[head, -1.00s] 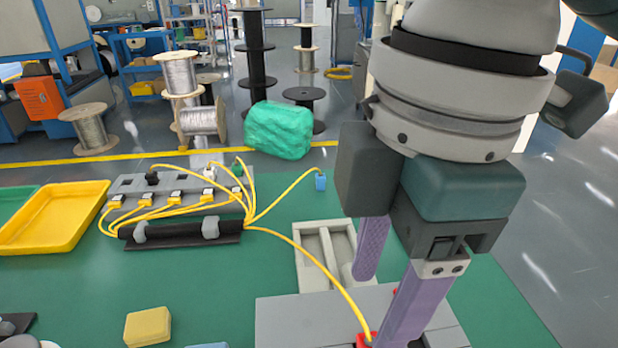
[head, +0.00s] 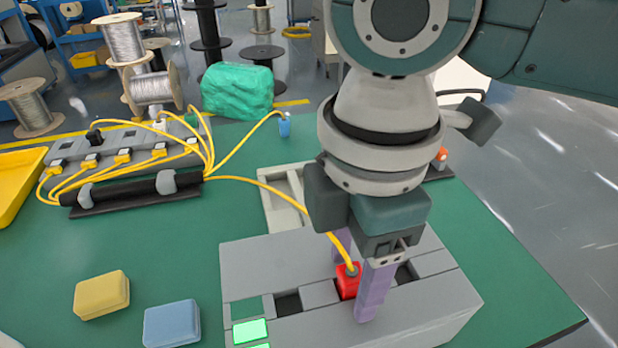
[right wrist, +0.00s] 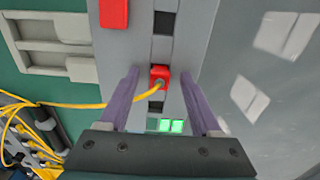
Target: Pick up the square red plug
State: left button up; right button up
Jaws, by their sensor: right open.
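The square red plug (head: 348,281) sits upright in the top of the grey socket block (head: 262,258), with a yellow cable coming out of its top. It also shows in the right wrist view (right wrist: 160,77), lying between the fingers. My right gripper (head: 355,270) is open and pointing down, with one purple finger on the near side of the plug and the other behind it. In the right wrist view my right gripper (right wrist: 163,95) has clear space on both sides of the plug. My left gripper is not in view.
The yellow cable (head: 280,190) runs left to a black cable clamp (head: 130,190). A blue plug (head: 284,126) stands on the green table behind. Yellow (head: 102,295) and blue (head: 171,323) blocks lie left of the socket block. A light tray (head: 283,203) is behind it.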

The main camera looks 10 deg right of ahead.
jog(key=shift+c, duration=0.2)
grip_shut()
dwell(0.4)
